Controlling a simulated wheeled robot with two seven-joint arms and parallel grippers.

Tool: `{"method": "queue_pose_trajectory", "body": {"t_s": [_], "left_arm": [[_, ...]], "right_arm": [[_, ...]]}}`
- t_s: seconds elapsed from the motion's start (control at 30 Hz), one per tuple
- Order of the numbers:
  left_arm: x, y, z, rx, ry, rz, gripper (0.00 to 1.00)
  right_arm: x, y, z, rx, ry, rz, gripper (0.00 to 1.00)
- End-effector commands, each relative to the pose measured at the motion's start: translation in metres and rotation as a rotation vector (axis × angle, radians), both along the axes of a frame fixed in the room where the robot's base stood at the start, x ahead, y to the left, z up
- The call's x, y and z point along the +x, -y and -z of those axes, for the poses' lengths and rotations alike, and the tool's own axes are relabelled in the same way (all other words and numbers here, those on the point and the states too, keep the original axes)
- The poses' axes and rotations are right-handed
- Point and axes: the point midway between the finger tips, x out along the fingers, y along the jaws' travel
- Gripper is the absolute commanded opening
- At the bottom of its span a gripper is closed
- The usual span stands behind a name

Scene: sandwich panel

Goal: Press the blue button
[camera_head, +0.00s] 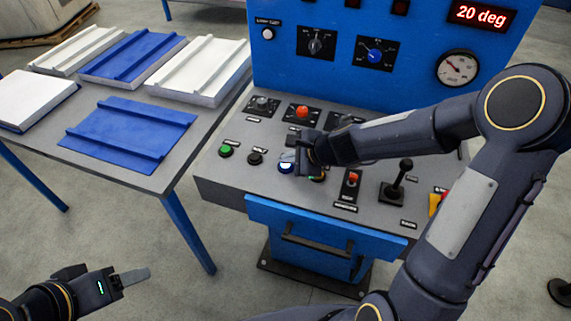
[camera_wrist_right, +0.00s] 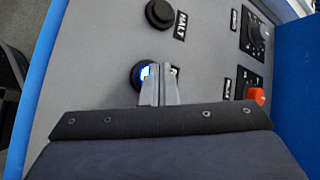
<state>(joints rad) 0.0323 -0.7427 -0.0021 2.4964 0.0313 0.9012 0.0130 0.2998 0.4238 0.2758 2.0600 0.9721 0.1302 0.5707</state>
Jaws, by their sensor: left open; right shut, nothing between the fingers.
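The blue button (camera_head: 285,168) sits on the sloped grey control panel (camera_head: 228,184), right of a black button (camera_head: 255,158). In the right wrist view the blue button (camera_wrist_right: 146,72) shows a lit white-blue face, partly covered by my fingers. My right gripper (camera_head: 289,157) is shut and empty, with its fingertips at the blue button; it also shows in the right wrist view (camera_wrist_right: 158,72). I cannot tell whether the tips touch the button or whether it is pressed in. My left gripper (camera_head: 135,277) is open and empty, low at the left, away from the panel.
A table (camera_head: 150,182) with blue and white panels stands at the left. A display reads "20 deg" (camera_head: 481,15).

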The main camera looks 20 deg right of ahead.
Motion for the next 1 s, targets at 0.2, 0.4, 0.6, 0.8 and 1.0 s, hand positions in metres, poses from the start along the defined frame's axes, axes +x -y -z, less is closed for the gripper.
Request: {"method": "queue_pose_trajectory", "body": {"t_s": [0.2,0.4,0.6,0.8,1.0], "left_arm": [[0.0001,0.0000,0.0035,0.000,0.000,0.000,0.60],[0.0000,0.0000,0.0058,0.000,0.000,0.000,0.60],[-0.0001,0.0000,0.0083,0.000,0.000,0.000,0.60],[0.0000,0.0000,0.0080,0.000,0.000,0.000,0.60],[0.0000,0.0000,0.0057,0.000,0.000,0.000,0.60]], "right_arm": [[0.0000,0.0000,0.0032,0.000,0.000,0.000,0.00],[0.0000,0.0000,0.0055,0.000,0.000,0.000,0.00],[0.0000,0.0001,0.0079,0.000,0.000,0.000,0.00],[-0.0002,0.0002,0.0079,-0.001,-0.001,0.000,0.00],[-0.0002,0.0003,0.0056,-0.001,-0.001,0.000,0.00]]}}
